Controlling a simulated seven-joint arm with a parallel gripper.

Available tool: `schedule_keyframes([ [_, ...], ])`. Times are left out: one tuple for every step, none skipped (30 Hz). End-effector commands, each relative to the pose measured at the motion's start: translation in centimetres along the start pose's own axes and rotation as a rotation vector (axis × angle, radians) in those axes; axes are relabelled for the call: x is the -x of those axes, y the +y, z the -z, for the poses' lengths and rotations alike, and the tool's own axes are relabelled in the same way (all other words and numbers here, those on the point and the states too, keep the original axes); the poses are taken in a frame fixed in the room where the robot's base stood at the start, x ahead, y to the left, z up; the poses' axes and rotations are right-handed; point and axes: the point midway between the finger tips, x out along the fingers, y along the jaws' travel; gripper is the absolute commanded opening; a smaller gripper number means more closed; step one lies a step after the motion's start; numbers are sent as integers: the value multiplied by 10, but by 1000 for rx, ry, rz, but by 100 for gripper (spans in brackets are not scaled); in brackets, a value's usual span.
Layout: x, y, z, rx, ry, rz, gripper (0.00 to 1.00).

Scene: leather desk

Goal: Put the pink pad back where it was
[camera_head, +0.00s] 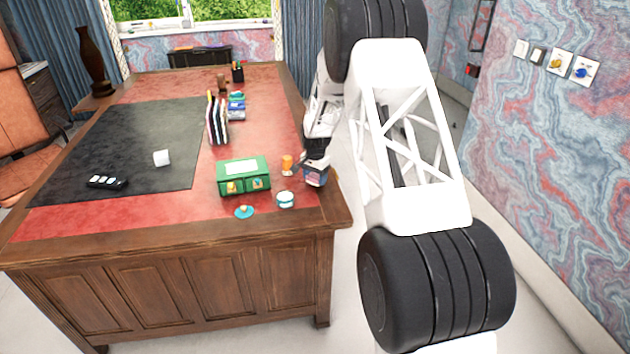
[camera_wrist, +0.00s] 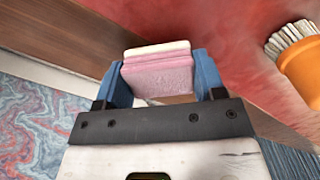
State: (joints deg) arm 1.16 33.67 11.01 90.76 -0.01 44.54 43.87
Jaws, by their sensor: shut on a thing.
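The pink pad (camera_wrist: 160,77), a small block with a pale cream layer along its top, is between the two blue fingers of my gripper (camera_wrist: 158,66) in the wrist view. The fingers are shut on its two sides. In the camera_head view my gripper (camera_head: 315,174) is at the right edge of the desk, just right of the orange brush (camera_head: 287,161). The pad cannot be made out clearly there. In the wrist view the pad shows against the red leather and the wooden desk edge; whether it touches the desk cannot be told.
The orange brush also shows in the wrist view (camera_wrist: 301,68), right of the pad. A green box (camera_head: 243,187), a small glass jar (camera_head: 285,200) and a teal round item (camera_head: 244,212) are nearby. File folders (camera_head: 217,122) stand farther back.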

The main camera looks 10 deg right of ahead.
Motion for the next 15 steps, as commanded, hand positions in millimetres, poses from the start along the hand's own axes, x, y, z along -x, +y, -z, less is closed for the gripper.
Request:
schedule_keyframes([
  [-6,0,0,0,-2,-1,44],
  [-9,0,0,0,-2,-2,44],
  [-11,0,0,0,-2,-2,44],
  [-13,0,0,0,-1,-1,44],
  [-13,0,0,0,-1,-1,44],
  [-14,0,0,0,-1,-1,44],
  [-14,0,0,0,-1,-1,44],
  [-14,0,0,0,0,0,44],
  [-14,0,0,0,0,0,44],
  [-14,0,0,0,0,0,44],
  [-14,0,0,0,0,0,44],
  [-14,0,0,0,0,0,44],
  [-14,0,0,0,0,0,44],
  [-14,0,0,0,0,0,44],
  [-14,0,0,0,0,0,44],
])
